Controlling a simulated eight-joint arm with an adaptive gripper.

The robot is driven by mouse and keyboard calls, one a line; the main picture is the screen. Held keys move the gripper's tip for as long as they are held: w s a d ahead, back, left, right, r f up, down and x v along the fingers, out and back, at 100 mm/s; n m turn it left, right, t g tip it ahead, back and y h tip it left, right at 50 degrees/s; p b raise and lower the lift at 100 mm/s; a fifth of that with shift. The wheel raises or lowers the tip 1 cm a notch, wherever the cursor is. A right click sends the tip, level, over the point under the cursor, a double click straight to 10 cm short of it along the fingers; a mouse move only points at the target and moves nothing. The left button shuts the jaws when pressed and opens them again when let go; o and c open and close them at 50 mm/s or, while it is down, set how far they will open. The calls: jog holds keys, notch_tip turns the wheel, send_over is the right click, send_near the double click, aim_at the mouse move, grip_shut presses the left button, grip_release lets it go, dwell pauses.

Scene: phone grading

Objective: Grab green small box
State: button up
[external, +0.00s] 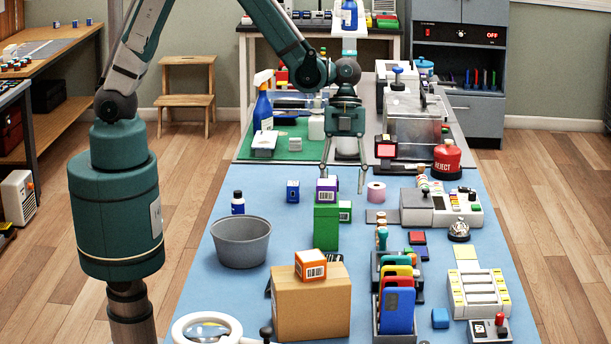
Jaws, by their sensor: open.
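A small green box (345,211) with a white barcode label sits on the blue mat (232,195). Its left side is partly hidden behind a taller green block (326,229). A small purple box (327,191) with a barcode rests on top of that block. My gripper (344,178) points down with its fingers spread, open and empty. In the picture it is just above the small green box, and its left finger overlaps the purple box's edge. I cannot tell the exact depth between them.
A small blue box (293,191) and a grey tub (241,244) stand to the left. A pink tape roll (376,192) is to the right. A cardboard box (312,305) bearing a small orange box (310,265) is in front. A keypad machine (440,207) stands farther right.

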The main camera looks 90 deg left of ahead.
aim_at(343, 203)
jog(key=shift+f, duration=0.15)
jog(key=shift+b+x, duration=0.55)
jog(key=shift+x, duration=1.95)
jog(key=shift+a, duration=0.1)
jog(key=c, duration=1)
